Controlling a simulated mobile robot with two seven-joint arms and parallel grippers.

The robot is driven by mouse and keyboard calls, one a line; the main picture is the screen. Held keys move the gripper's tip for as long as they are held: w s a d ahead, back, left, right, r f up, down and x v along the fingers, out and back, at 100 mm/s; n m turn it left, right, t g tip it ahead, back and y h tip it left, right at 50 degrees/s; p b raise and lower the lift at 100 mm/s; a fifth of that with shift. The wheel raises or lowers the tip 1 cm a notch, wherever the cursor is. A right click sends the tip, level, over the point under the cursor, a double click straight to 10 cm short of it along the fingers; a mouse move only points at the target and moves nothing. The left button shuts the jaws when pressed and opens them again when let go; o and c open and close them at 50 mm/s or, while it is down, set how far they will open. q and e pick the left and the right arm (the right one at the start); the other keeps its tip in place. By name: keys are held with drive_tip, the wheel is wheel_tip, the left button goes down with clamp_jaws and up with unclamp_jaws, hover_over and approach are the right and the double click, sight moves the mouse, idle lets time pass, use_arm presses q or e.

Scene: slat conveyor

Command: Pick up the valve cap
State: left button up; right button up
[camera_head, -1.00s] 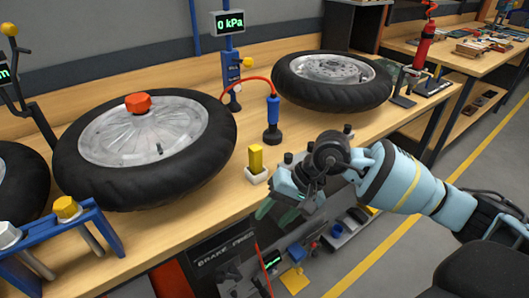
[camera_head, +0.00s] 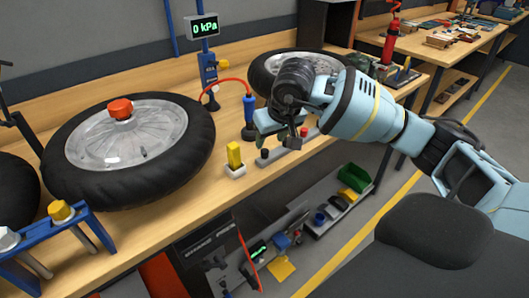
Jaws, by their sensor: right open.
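I cannot surely single out the valve cap. A small dark knob-like piece (camera_head: 264,154) stands near the bench's front edge, beside the yellow block, and may be it. My right gripper (camera_head: 277,132) is open and seems empty, with its fingers over the bench's front edge, just above and right of that dark piece. The gripper and arm cover part of the far wheel (camera_head: 285,63). The near wheel (camera_head: 180,150) lies flat with a red knob (camera_head: 120,108) at its hub. My left gripper is not in view.
A yellow block (camera_head: 234,154) in a white holder and a blue tool (camera_head: 249,112) with a red hose stand on the bench (camera_head: 175,207). A blue rack (camera_head: 62,236) is front left. A lower shelf holds a green bin (camera_head: 354,177).

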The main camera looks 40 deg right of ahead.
sight(265, 150)
drive_tip(key=shift+x, duration=2.55)
drive_tip(key=shift+a, duration=0.1)
clamp_jaws()
